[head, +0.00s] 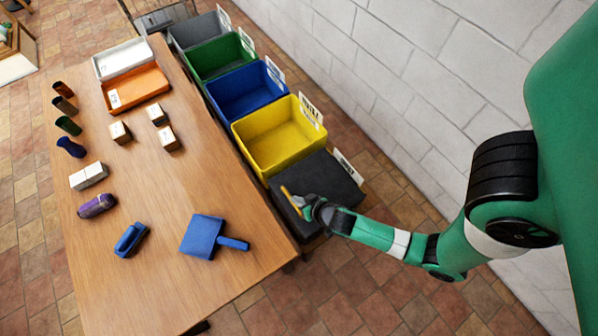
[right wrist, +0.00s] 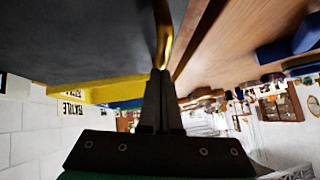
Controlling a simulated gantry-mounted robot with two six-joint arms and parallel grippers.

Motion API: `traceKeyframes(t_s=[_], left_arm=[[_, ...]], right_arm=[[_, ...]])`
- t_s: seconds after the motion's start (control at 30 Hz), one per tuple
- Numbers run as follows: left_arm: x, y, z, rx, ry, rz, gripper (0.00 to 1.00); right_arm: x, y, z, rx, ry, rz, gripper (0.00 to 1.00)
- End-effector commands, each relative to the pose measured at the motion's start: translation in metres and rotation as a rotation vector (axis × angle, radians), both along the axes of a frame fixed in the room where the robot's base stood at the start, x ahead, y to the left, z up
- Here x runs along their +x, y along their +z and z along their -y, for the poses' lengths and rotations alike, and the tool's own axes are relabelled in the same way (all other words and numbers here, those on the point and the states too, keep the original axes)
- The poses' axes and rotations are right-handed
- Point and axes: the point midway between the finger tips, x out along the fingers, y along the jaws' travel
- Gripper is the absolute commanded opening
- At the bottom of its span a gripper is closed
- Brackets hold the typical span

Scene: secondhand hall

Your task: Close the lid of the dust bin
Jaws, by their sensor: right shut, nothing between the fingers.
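The dust bin is the dark bin at the near end of the row of bins, and its flat dark lid (head: 325,177) lies over its top. I cannot tell whether a thin gap is left under the lid. A yellow-gold handle (head: 289,196) stands at the lid's table-side edge; it also shows in the right wrist view (right wrist: 163,35). My right gripper (head: 304,207) is at that edge, beside the handle. Its fingers (right wrist: 160,78) are shut and empty, with tips close to the handle; I cannot tell if they touch. My left gripper is not in view.
Open yellow (head: 277,158), blue (head: 243,107), green and grey bins line up behind the dust bin, by a white brick wall (head: 440,80). A wooden table (head: 150,195) on the left holds a blue dustpan (head: 202,237), a brush, trays and small blocks.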

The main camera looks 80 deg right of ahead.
Motion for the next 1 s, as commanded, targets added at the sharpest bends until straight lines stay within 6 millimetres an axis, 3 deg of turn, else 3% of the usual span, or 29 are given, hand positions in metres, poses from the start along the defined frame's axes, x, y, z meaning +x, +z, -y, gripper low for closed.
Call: traceKeyframes(t_s=[0.17,0.33,0.37,0.6,0.8,1.0], left_arm=[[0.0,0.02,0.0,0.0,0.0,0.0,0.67],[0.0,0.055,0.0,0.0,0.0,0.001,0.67],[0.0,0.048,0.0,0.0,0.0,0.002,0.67],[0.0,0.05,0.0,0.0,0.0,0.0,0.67],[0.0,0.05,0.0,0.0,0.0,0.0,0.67],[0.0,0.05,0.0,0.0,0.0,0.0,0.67]], right_arm=[[-0.001,0.019,0.0,0.001,0.002,0.0,0.0],[-0.003,0.054,0.001,-0.001,0.011,0.0,0.0],[-0.01,0.053,-0.005,-0.001,0.015,-0.001,0.0],[-0.048,0.093,-0.028,-0.002,0.017,0.0,0.0],[-0.061,0.107,-0.036,0.0,0.012,-0.001,0.0],[-0.062,0.109,-0.036,-0.002,0.01,0.002,0.0]])
